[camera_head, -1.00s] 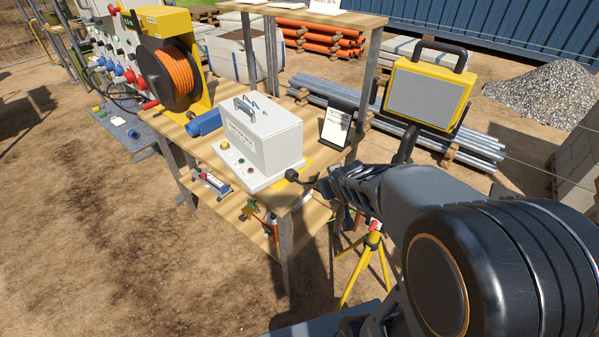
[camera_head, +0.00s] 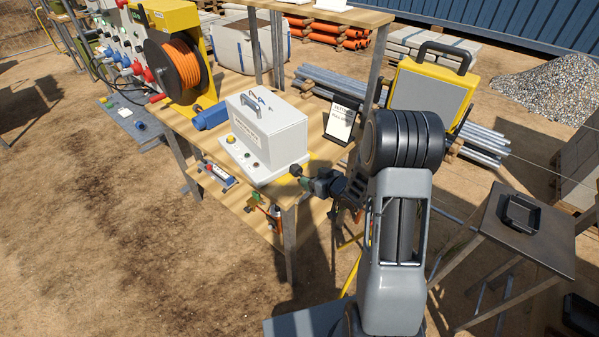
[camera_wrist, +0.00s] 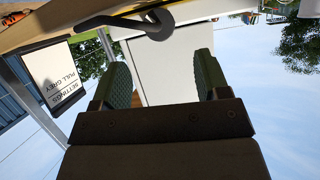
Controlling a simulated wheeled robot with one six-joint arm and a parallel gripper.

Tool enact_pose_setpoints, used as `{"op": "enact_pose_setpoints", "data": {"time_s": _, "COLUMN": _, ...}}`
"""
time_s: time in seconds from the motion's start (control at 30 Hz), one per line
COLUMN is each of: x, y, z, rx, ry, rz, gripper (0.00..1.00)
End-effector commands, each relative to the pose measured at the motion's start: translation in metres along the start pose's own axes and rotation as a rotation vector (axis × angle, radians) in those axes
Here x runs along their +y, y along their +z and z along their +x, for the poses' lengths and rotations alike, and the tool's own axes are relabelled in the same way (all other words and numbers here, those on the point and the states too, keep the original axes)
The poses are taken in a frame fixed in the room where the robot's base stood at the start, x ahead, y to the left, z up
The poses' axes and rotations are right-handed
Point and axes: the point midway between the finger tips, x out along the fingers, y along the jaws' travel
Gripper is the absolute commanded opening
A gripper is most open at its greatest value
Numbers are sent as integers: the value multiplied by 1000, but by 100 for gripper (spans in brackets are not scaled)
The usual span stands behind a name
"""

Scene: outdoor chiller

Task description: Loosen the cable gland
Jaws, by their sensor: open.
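The white box (camera_head: 268,135) with a grey handle stands on the wooden table. A black cable gland (camera_head: 296,171) sticks out of its right side. In the wrist view the gland (camera_wrist: 157,24) is a dark rounded piece with a dark arm running left, in front of the white box (camera_wrist: 160,68). My gripper (camera_head: 306,182) is at the right side of the box, close to the gland. In the wrist view its two green-padded fingers (camera_wrist: 162,78) are apart with nothing between them; the gland lies beyond the fingertips.
A sign card (camera_head: 339,123) stands behind my gripper and shows at left in the wrist view (camera_wrist: 53,75). A blue connector (camera_head: 211,116) and an orange cable reel (camera_head: 180,63) are left of the box. A yellow floodlight (camera_head: 428,90) stands behind my arm. A grey folding table (camera_head: 528,235) is at right.

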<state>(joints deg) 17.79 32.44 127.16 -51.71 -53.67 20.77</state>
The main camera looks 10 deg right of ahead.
Motion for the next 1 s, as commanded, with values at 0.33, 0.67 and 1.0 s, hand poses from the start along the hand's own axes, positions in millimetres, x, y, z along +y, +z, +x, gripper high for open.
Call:
{"op": "enact_pose_setpoints", "data": {"time_s": 0.33, "x": 0, "y": 0, "z": 59, "rx": -2, "ry": 0, "rz": 0, "gripper": 69}}
{"op": "enact_pose_setpoints", "data": {"time_s": 0.67, "x": 0, "y": 0, "z": 81, "rx": -1, "ry": 1, "rz": 0, "gripper": 69}}
{"op": "enact_pose_setpoints", "data": {"time_s": 1.0, "x": 0, "y": 0, "z": 82, "rx": -1, "ry": 1, "rz": 0, "gripper": 64}}
